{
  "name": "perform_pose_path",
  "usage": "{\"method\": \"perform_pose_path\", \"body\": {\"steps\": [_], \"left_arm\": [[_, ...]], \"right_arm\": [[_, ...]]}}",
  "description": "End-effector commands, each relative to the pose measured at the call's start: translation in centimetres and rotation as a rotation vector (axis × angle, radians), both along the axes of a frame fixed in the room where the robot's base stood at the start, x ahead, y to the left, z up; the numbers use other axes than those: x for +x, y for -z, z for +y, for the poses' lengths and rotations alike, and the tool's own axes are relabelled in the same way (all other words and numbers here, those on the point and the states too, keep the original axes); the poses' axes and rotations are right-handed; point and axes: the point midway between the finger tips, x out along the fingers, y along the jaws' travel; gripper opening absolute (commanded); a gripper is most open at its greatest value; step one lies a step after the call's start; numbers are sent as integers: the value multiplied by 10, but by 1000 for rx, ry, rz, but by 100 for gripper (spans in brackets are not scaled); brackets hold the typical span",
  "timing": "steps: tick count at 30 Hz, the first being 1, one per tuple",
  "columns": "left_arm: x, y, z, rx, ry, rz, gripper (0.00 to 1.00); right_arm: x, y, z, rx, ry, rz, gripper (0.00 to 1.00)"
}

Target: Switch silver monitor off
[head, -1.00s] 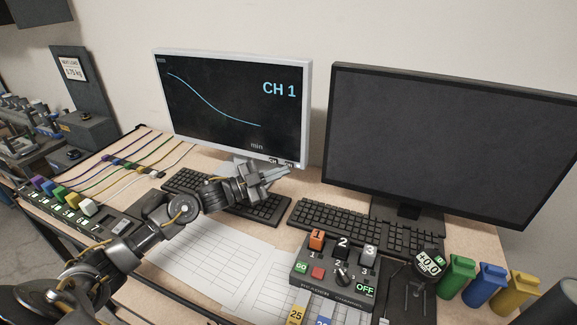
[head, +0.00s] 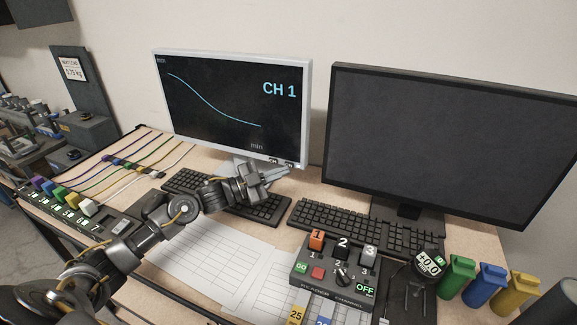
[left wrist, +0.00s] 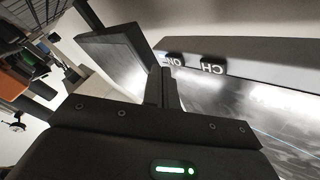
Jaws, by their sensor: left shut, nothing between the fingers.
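The silver monitor (head: 232,105) stands at the back left. Its screen is lit, with a blue curve and "CH 1". Two dark buttons sit at the lower right of its frame, the CH button (head: 273,161) and the ON button (head: 288,164). In the left wrist view the ON button (left wrist: 175,59) and the CH button (left wrist: 212,67) show upside down on the pale frame. My left gripper (head: 287,171) is shut and empty, just below and in front of these buttons. Its fingertips (left wrist: 164,76) show close to the ON button; contact cannot be told. My right gripper is not in view.
A dark monitor (head: 450,140) stands to the right. Keyboards (head: 262,207) lie below both monitors. A control box (head: 318,272) with numbered levers and an OFF display sits in front, near green, blue and yellow containers (head: 486,283). Colored cables (head: 120,162) run at left.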

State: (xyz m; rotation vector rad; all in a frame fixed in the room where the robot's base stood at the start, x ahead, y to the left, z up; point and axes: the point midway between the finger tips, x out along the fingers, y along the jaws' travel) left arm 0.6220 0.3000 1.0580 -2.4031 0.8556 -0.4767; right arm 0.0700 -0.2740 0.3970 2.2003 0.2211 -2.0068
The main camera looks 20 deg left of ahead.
Motion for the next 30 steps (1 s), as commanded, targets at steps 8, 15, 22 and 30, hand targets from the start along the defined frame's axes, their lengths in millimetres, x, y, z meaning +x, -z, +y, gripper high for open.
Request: {"method": "perform_pose_path", "body": {"steps": [8,15,22,30], "left_arm": [[0,0,0,0,0,0,0],[1,0,0,0,0,0,0],[8,0,0,0,0,-2,0],[9,0,0,0,0,0,0]], "right_arm": [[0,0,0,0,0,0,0],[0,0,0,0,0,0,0],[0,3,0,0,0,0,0],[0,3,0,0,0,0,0]]}}
